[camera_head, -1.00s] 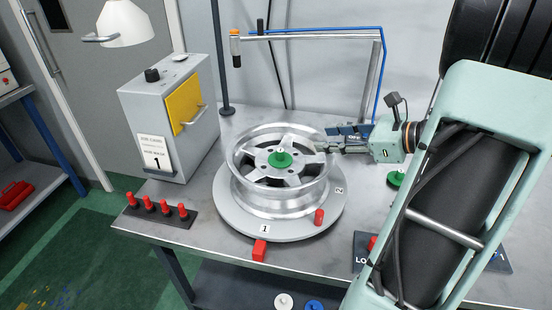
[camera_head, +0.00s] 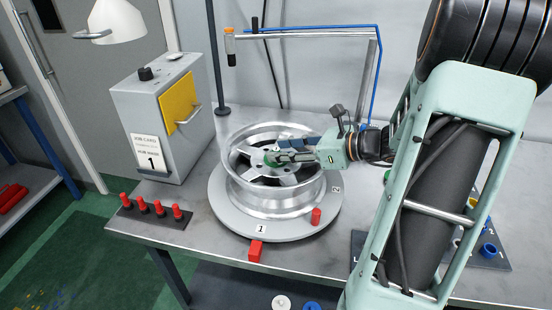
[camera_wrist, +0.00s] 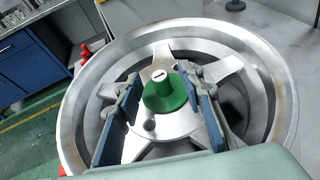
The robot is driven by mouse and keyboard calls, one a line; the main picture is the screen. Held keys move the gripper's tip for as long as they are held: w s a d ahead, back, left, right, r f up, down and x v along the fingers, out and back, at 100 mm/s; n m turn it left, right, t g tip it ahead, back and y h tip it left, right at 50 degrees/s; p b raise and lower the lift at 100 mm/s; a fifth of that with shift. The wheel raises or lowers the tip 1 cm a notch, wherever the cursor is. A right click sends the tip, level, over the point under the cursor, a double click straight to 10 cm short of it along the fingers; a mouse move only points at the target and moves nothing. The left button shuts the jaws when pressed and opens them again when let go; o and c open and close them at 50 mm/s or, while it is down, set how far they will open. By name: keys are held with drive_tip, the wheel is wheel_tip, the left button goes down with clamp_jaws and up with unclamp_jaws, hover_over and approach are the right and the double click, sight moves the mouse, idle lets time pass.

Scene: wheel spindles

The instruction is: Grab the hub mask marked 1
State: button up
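A green cone-shaped hub mask (camera_wrist: 166,96) sits on the hub of the silver wheel (camera_head: 247,184). Its pale top carries a short dark mark, which looks like a 1 seen sideways. My gripper (camera_wrist: 158,80) is open, with a blue-padded finger on each side of the mask and narrow gaps showing. In the head view my gripper (camera_head: 274,158) reaches over the wheel from the right and partly covers the green mask (camera_head: 269,162).
The wheel stands on a round grey turntable (camera_head: 229,213) with labels 1 and 2. A grey box (camera_head: 152,130) with a job card reading 1 stands left. Red pegs (camera_head: 159,208) stand in a rack at front left. A dark board (camera_head: 496,258) lies right, partly behind my arm.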

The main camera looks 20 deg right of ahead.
drive_tip(key=shift+w+a+f, duration=0.1)
drive_tip(key=shift+w+a, duration=0.1)
clamp_jaws()
idle(0.4)
